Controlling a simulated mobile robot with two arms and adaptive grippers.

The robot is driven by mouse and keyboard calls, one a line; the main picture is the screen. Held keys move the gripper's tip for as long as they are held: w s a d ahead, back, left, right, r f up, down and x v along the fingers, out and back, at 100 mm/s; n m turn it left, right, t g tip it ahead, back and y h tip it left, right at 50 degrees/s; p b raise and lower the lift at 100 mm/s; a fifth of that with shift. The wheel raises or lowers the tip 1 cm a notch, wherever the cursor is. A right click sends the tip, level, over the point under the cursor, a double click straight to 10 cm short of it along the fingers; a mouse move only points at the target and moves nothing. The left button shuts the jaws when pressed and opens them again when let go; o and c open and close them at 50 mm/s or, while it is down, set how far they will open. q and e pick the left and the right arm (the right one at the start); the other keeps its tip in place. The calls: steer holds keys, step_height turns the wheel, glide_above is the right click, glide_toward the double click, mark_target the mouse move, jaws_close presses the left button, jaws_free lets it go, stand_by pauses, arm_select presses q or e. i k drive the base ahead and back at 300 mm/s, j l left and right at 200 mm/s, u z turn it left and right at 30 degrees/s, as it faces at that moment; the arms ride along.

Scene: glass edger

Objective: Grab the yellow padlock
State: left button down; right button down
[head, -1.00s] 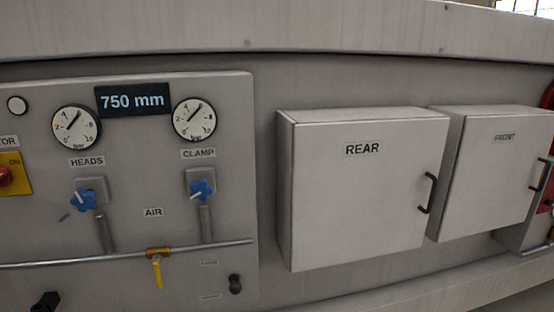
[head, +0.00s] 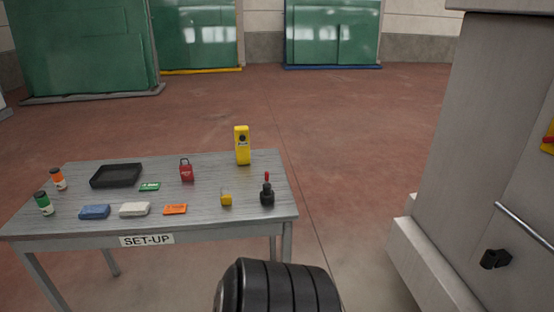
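The small yellow padlock (head: 226,200) sits near the front right of the grey set-up table (head: 215,223) in the head view. It looks like a small yellow block with a thin shackle on top. A red padlock (head: 186,173) with a dark shackle stands farther back and to its left. Neither of my grippers shows in this view. A black ribbed part of mine fills the bottom middle, in front of the table.
On the table are a black-and-red tool (head: 267,192), a yellow device (head: 242,146), an orange block (head: 175,209), a black tray (head: 116,175) and two bottles. The grey machine (head: 470,130) stands at right. Open red floor lies between.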

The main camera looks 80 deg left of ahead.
mark_target(226, 199)
steer(key=u, duration=1.75)
steer(key=k+u, duration=0.1)
steer(key=u, duration=1.25)
steer(key=k, duration=0.05)
